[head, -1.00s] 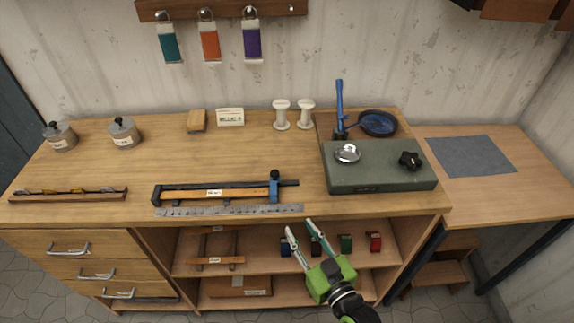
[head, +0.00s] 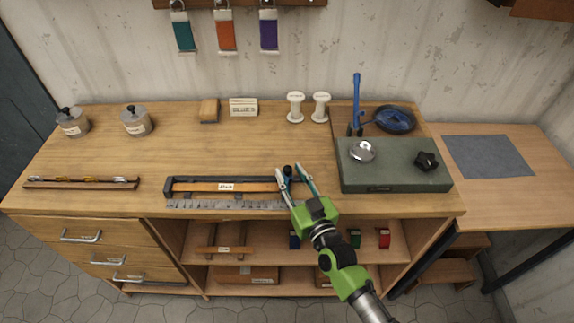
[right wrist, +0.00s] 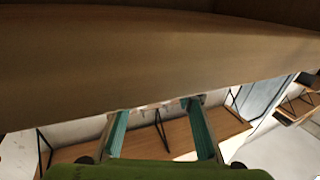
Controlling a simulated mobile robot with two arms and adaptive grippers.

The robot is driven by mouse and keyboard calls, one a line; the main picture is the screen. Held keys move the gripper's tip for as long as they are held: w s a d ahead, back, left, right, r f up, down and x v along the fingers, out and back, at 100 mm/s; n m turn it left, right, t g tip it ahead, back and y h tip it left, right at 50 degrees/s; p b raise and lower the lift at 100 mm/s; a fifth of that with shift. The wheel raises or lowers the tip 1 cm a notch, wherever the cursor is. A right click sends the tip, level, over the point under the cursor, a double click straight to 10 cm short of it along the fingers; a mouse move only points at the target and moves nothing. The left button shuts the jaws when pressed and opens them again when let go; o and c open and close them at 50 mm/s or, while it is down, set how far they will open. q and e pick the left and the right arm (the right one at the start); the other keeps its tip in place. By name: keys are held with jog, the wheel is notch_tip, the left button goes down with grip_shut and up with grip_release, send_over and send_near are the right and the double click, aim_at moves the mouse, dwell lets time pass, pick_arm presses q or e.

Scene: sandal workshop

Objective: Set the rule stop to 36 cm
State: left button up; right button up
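The rule (head: 250,187), a wooden bar in a dark frame with a white label, lies near the bench's front edge in the head view. A grey graduated scale (head: 220,204) runs along its front. The blue rule stop (head: 288,171) is at the rule's right part; only its dark top shows clearly between my fingers. My right gripper (head: 288,167) is open, with its teal fingertips on either side of the stop; contact cannot be told. In the right wrist view the fingers (right wrist: 160,125) are apart, and the stop cannot be made out. My left gripper is not in view.
A green case (head: 395,178) with a metal bowl and black knob stands right of the rule. A wooden rack (head: 80,184) lies at the left. Two white spools (head: 296,108) and a small sign (head: 243,107) stand behind. The bench middle is clear.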

jog(key=x, duration=0.2)
jog(key=shift+w+a+r, duration=0.1)
jog(key=shift+w, duration=0.1)
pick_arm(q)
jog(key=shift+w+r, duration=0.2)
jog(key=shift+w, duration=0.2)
pick_arm(e)
jog(key=shift+w, duration=0.15)
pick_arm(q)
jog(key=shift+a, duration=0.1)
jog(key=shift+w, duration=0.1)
pick_arm(e)
grip_shut()
jog(key=d, duration=0.6)
jog(key=shift+d, duration=0.15)
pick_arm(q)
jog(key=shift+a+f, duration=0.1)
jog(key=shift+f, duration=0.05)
